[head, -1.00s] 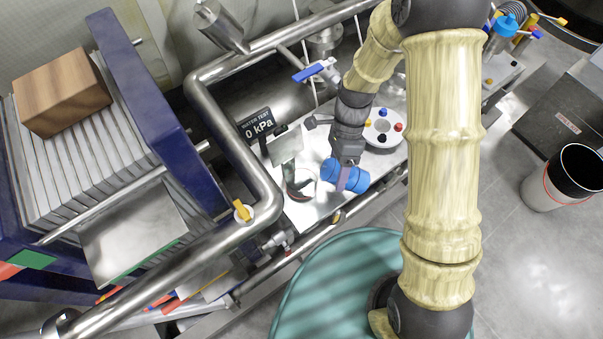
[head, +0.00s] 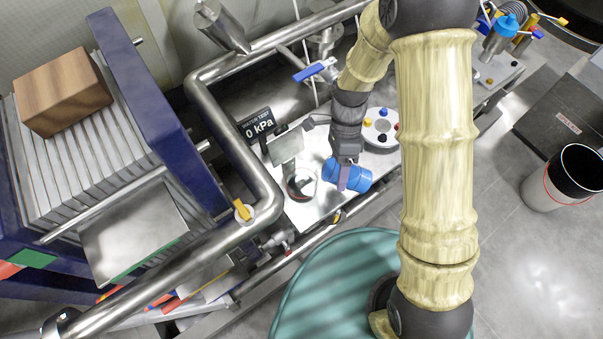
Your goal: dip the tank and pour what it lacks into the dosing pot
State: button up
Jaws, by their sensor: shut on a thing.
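My gripper (head: 345,172) is shut on a blue cylindrical container (head: 357,181), which lies tipped nearly on its side above the steel bench top. The gripper's grey fingers cross its middle. Just left of it stands a clear round vessel (head: 301,191) with a red ring and a dark inside. The blue container appears close to its rim; I cannot tell whether they touch or whether anything flows. A large steel tank (head: 240,92) lies behind, partly hidden by pipes. I cannot tell its level. I cannot tell for certain which vessel is the dosing pot.
A display (head: 257,125) reads "WATER TEST 0 kPa". A white disc (head: 381,127) with coloured knobs is behind the gripper. A thick steel pipe (head: 235,150) with a yellow-handled valve (head: 242,210) runs at the left. A blue-handled valve (head: 314,70) is above.

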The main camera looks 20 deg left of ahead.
jog(key=shift+d+f+h, duration=0.1)
jog(key=shift+f+h, duration=0.1)
jog(key=shift+h, duration=0.5)
dwell(0.9)
jog(key=shift+r+m, duration=0.3)
jog(key=shift+r, duration=0.2)
jog(key=shift+a+r, duration=0.2)
jog(key=shift+r, duration=0.15)
jog(key=shift+a+r+h, duration=0.15)
jog(key=shift+r+h, duration=0.2)
jog(key=shift+r, duration=0.25)
jog(key=shift+a+r+h, duration=0.15)
jog(key=shift+r+h, duration=0.2)
jog(key=shift+r, duration=0.25)
jog(key=shift+r+m+h, duration=0.3)
jog(key=shift+r+h, duration=0.1)
jog(key=shift+r, duration=0.25)
dwell(0.9)
jog(key=f+y, duration=0.1)
jog(key=f, duration=0.1)
jog(key=d+f+y, duration=0.1)
jog(key=f, duration=0.2)
jog(key=shift+f, duration=0.2)
jog(key=shift+n, duration=0.4)
jog(key=shift+r+y, duration=0.1)
jog(key=shift+y, duration=0.3)
